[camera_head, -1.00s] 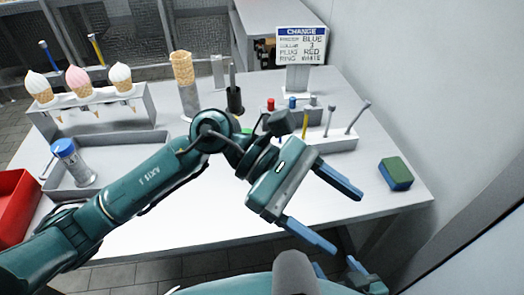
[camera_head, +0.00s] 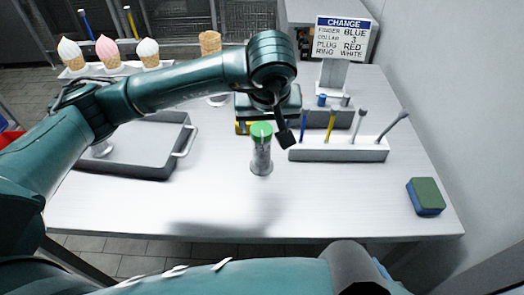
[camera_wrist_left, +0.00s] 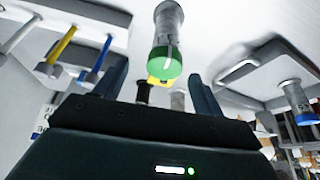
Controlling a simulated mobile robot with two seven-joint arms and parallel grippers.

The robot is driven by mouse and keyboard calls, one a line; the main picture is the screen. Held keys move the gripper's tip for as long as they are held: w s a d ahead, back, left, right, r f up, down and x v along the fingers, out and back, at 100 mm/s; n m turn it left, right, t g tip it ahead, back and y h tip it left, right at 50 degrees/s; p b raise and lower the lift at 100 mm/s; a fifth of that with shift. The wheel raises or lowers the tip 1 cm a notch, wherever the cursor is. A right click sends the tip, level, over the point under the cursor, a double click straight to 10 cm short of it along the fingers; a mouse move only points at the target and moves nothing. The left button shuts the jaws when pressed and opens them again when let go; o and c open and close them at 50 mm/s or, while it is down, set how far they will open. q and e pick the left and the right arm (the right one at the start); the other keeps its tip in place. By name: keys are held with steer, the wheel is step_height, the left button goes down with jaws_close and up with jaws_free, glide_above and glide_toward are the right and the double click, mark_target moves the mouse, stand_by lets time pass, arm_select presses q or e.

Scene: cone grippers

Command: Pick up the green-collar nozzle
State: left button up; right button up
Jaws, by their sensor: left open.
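The green-collar nozzle (camera_head: 261,158) stands upright on the table, a clear cylinder with a green collar on top. My left gripper (camera_head: 268,105) is just behind it in the head view, its fingers hidden there by its own body. In the left wrist view the nozzle (camera_wrist_left: 168,25) shows ahead of the left gripper (camera_wrist_left: 160,86), roughly in line with the gap between its spread fingers. The left gripper is open, with nothing visibly held. I see no clear part of my right gripper.
A white holder (camera_head: 340,155) with several tools is close right of the nozzle. A grey tray (camera_head: 130,165) is to the left; a blue-collar nozzle (camera_wrist_left: 297,100) shows there in the wrist view. A green-blue sponge (camera_head: 426,196) lies right. The front table is clear.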

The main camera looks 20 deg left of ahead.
mark_target(262, 129)
arm_select(q)
steer(key=shift+a+p+x, duration=0.15)
steer(key=shift+p+x, duration=0.1)
steer(key=shift+x, duration=1.3)
steer(key=shift+a+p+x, duration=0.2)
steer(key=shift+x, duration=1.35)
steer(key=shift+s, duration=0.1)
steer(key=shift+c, duration=0.2)
jaws_close()
